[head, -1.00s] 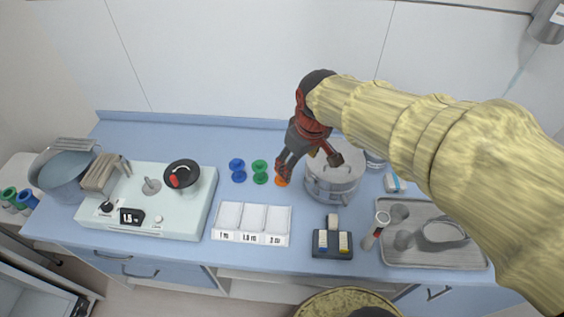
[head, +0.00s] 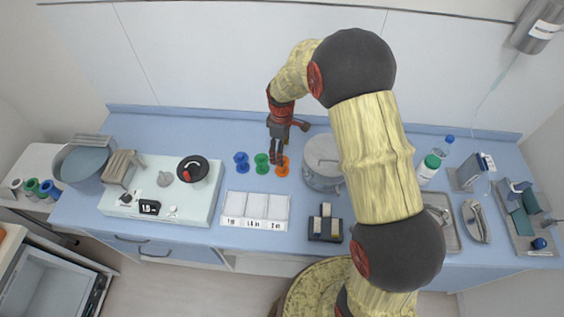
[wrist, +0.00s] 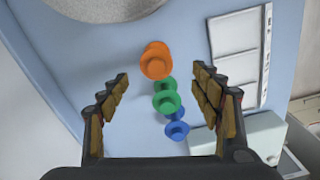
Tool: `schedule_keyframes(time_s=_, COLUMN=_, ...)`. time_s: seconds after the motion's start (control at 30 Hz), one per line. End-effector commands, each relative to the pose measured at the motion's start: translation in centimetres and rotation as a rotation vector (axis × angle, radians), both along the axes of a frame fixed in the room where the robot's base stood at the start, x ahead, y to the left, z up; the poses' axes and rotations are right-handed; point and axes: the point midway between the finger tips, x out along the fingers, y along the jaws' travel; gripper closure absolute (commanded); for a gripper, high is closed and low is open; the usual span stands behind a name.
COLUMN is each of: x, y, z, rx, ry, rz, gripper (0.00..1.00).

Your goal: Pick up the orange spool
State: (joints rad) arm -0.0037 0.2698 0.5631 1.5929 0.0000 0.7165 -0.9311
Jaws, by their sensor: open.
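The orange spool (head: 282,167) stands on the blue counter, at the right end of a row with a green spool (head: 262,163) and a blue spool (head: 242,160). In the wrist view the orange spool (wrist: 156,61) is the farthest up, ahead of the fingertips and roughly midway between them. The green spool (wrist: 166,98) and the blue spool (wrist: 176,128) show lower, between the fingers. My gripper (head: 277,158) is above the counter by the orange spool, its fingers apart and empty (wrist: 162,80). One finger partly overlaps the orange spool in the head view.
A metal pot (head: 322,165) stands close to the right of the orange spool. A white three-part tray (head: 255,224) lies in front of the spools. A pale device (head: 128,202) with a black-knobbed pot is at left. The counter behind the spools is clear.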

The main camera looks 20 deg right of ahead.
Motion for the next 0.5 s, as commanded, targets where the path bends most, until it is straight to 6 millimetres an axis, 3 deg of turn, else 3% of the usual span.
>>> schedule_keyframes(time_s=0.27, x=0.2, y=-0.1, z=-2.4, rx=0.0, ry=0.0, rz=-0.002, gripper=0.35)
schedule_keyframes(time_s=0.5, x=0.5, y=-0.3, z=-5.7, rx=0.0, ry=0.003, rz=-0.002, gripper=0.35)
